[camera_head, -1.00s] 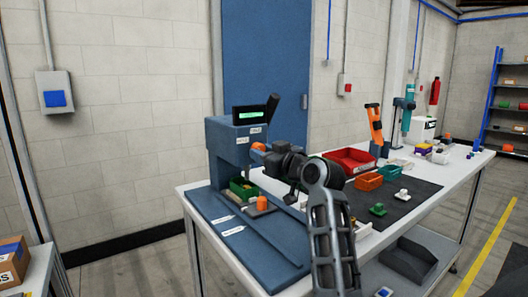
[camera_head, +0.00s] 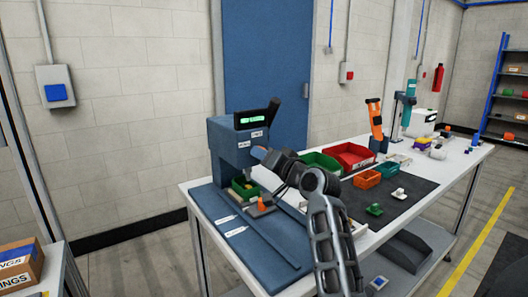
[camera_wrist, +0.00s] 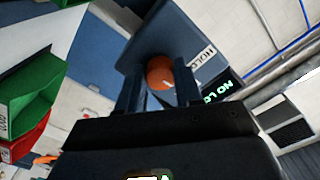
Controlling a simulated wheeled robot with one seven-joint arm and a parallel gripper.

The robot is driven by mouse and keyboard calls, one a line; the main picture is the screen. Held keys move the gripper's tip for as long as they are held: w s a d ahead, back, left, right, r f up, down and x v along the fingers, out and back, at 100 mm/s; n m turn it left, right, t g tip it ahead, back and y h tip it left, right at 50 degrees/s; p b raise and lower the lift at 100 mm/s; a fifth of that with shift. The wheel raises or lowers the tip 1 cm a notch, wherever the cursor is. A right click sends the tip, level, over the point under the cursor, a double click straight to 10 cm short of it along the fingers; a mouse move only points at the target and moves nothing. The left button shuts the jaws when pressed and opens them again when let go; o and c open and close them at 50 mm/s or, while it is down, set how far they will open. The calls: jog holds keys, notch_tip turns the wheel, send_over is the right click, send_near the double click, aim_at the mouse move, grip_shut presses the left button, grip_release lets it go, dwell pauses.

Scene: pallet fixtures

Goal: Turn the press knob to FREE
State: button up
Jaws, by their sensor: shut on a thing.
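The blue press (camera_head: 226,150) stands at the left end of the white table, with a lit green display (camera_head: 251,120) on top. Its orange-red knob (camera_head: 259,152) sits on the side facing my arm, partly hidden by my gripper (camera_head: 268,157). In the wrist view the rounded knob (camera_wrist: 159,72) lies between the two dark fingers of my gripper (camera_wrist: 158,82), which is shut on it. A HOLD label (camera_wrist: 202,60) is beside the knob there. Two white labels show on the press in the head view; their words are too small to read surely. The knob's pointer direction cannot be told.
A dark lever (camera_head: 272,112) rises beside the display. Green (camera_head: 322,163), red (camera_head: 352,157) and orange (camera_head: 367,179) bins stand right of my arm. The dark mat (camera_head: 415,205) is partly clear.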

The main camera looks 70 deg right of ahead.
jog(key=shift+r+m+p, duration=0.1)
jog(key=shift+m+p, duration=0.2)
jog(key=shift+m, duration=0.3)
jog(key=o, duration=1)
jog(key=shift+o, duration=0.2)
jog(key=b+v, duration=0.1)
jog(key=v, duration=0.7)
jog(key=shift+w, duration=0.1)
